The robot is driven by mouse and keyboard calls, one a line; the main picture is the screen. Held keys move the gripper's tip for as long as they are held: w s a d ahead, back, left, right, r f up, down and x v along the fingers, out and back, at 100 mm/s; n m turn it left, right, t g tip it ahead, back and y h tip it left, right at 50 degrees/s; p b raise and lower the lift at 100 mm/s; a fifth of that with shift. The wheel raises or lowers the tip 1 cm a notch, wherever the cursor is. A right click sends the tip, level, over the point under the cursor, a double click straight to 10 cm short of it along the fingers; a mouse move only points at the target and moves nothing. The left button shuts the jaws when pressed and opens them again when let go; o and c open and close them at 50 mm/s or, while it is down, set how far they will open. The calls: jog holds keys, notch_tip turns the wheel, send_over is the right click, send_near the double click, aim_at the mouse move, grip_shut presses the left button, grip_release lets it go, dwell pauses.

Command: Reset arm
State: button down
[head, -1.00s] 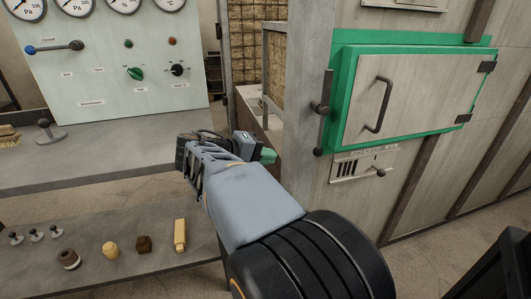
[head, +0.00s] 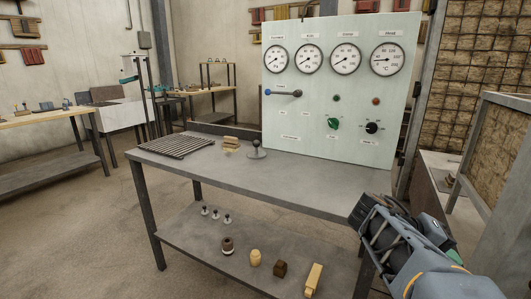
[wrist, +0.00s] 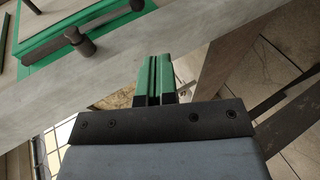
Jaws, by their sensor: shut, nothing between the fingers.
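My gripper shows in the wrist view (wrist: 154,80), where its two green fingers are together with nothing between them. In the head view my arm enters at the lower right, and part of the gripper's green fingers (head: 455,256) shows behind the wrist. The gripper is beside the right end of the grey workbench (head: 290,181) and touches nothing that I can make out.
A control panel (head: 340,115) with gauges stands on the bench. Several small objects sit on the lower shelf (head: 190,235). A green-framed hatch (wrist: 50,40) is near the gripper. The left floor is clear.

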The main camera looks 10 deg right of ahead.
jog(key=w+a+r+n+t+y+p, duration=0.1)
jog(key=a+r+t+y+p, duration=0.3)
jog(key=a+r+p, duration=0.5)
jog(key=w+a+r+n+t+y+p, duration=0.2)
jog(key=a+r+n+t+y+p, duration=0.2)
jog(key=a+r+y+p, duration=0.4)
jog(key=a+r+p, duration=0.1)
jog(key=a+p, duration=0.6)
jog(key=p, duration=0.5)
jog(key=shift+p, duration=0.35)
jog(key=shift+w, duration=0.1)
